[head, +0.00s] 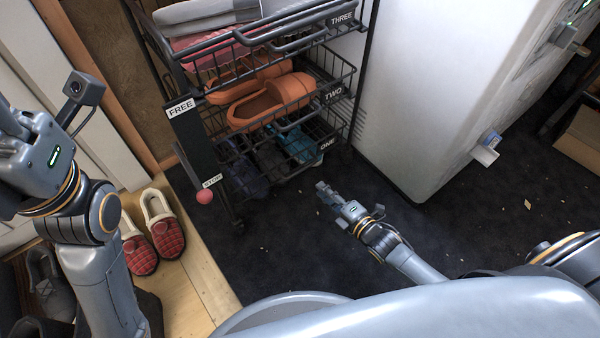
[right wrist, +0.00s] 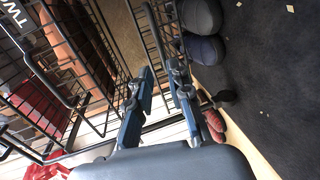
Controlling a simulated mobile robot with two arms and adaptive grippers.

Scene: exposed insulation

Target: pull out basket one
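Basket one (head: 327,144) is the lowest black wire basket of the rack in the head view, with its "ONE" label at the right of its front. It holds dark shoes and a teal pair. My right gripper (head: 326,190) is low over the dark floor, in front of basket one and apart from it in that view. In the right wrist view the two fingers of the right gripper (right wrist: 160,92) are spread with nothing between them, and black wire shows beyond. My left arm is at the left edge of the head view; its fingers are out of frame.
Basket two (head: 333,94) with orange clogs and basket three (head: 342,19) sit above. A dark plate with "FREE" and a pink knob (head: 205,197) stands at the rack's left. Red slippers (head: 163,225) are farther left. A white cabinet (head: 430,80) stands right. The floor in front is mostly clear.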

